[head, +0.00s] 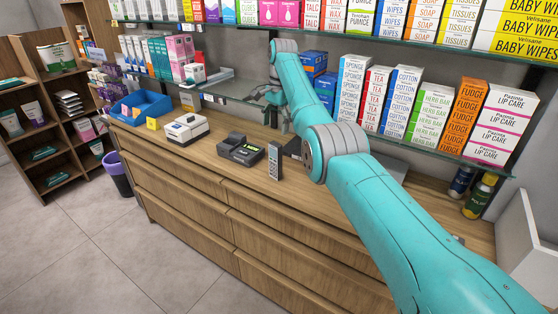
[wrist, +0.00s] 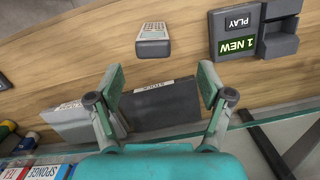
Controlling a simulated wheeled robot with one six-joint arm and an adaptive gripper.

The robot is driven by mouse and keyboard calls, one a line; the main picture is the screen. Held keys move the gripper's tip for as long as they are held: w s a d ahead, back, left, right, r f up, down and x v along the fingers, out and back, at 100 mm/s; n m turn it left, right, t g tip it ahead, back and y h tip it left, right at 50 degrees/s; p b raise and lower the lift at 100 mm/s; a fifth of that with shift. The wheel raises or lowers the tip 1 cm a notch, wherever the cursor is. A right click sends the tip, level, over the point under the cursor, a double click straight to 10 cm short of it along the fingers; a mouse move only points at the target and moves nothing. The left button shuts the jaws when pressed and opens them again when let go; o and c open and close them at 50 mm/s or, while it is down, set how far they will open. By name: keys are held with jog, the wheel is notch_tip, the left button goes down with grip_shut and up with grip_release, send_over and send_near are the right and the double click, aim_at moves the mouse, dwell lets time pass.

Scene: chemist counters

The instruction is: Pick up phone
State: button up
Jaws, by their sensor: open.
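The phone looks like a grey handset with a keypad (head: 274,160), standing upright on the wooden counter near its front edge. In the wrist view the handset (wrist: 153,40) is at the top middle, beyond my fingertips. My gripper (wrist: 161,84) is open and empty, with its fingers spread wide and apart from the handset. In the head view my gripper (head: 264,95) is near the glass shelf, above and behind the handset. A dark base with a lit display reading "1 NEW" (head: 240,149) stands left of the handset; it also shows in the wrist view (wrist: 252,30).
A dark labelled box (wrist: 166,104) lies below my fingers in the wrist view, with a grey box (wrist: 72,122) beside it. A glass shelf edge (wrist: 270,116) crosses nearby. A white device (head: 186,128) and blue tray (head: 140,107) stand left. Boxed goods fill the shelves.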

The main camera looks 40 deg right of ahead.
aim_at(276, 143)
jog(key=shift+s+d, duration=0.1)
jog(key=shift+s, duration=0.2)
jog(key=shift+s+f, duration=0.1)
jog(key=shift+f, duration=0.15)
notch_tip(276, 143, down, 2)
jog(key=f, duration=0.4)
jog(key=shift+a+f, duration=0.4)
grip_shut()
